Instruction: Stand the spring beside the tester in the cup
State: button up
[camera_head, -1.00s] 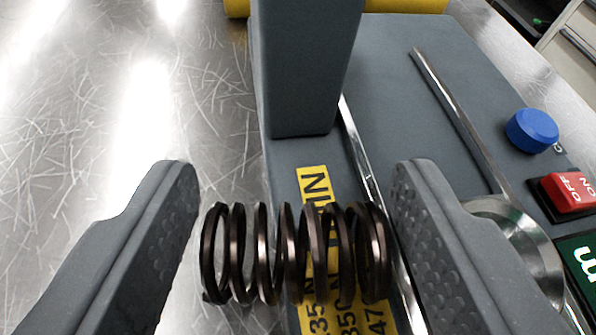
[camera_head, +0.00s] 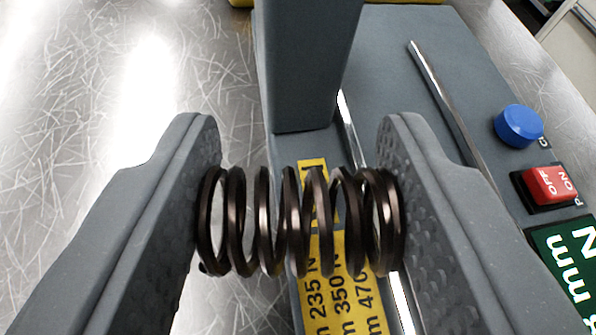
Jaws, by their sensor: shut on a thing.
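The spring (camera_head: 300,222) is a dark bronze coil lying sideways across the view, its axis running from left to right. My gripper (camera_head: 300,220) is shut on it, one textured grey finger pressed against each end of the coil. The tester (camera_head: 420,90) is a grey machine beneath and behind the spring, with a square upright column (camera_head: 305,65). A yellow label (camera_head: 335,290) with black numbers shows below and through the coils. I see no cup in this view.
A scratched, shiny metal table (camera_head: 90,90) lies clear on the left. The tester has a blue knob (camera_head: 519,125), a red on/off switch (camera_head: 550,184), a green display (camera_head: 572,260) and metal rods (camera_head: 445,95). A yellow thing shows at the top edge.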

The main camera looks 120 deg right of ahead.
aim_at(271, 209)
notch_tip(271, 209, up, 7)
jog(key=shift+r, duration=0.4)
jog(key=shift+w+r, duration=0.2)
jog(key=shift+w, duration=0.1)
jog(key=w+a+r+n+t+b, duration=0.1)
jog(key=w+a+r+n+t, duration=0.4)
jog(key=w, duration=0.3)
jog(key=w+a+r+n+t, duration=0.2)
jog(key=w+a+n+t, duration=0.2)
jog(key=w+n+t, duration=0.25)
jog(key=a+n+t+y+b, duration=0.1)
jog(key=a+n+t+y, duration=0.6)
jog(key=a, duration=0.9)
jog(key=shift+w+f+n+y, duration=0.25)
jog(key=shift+f+n+y, duration=0.1)
jog(key=shift+n+y, duration=0.3)
jog(key=shift+t, duration=0.25)
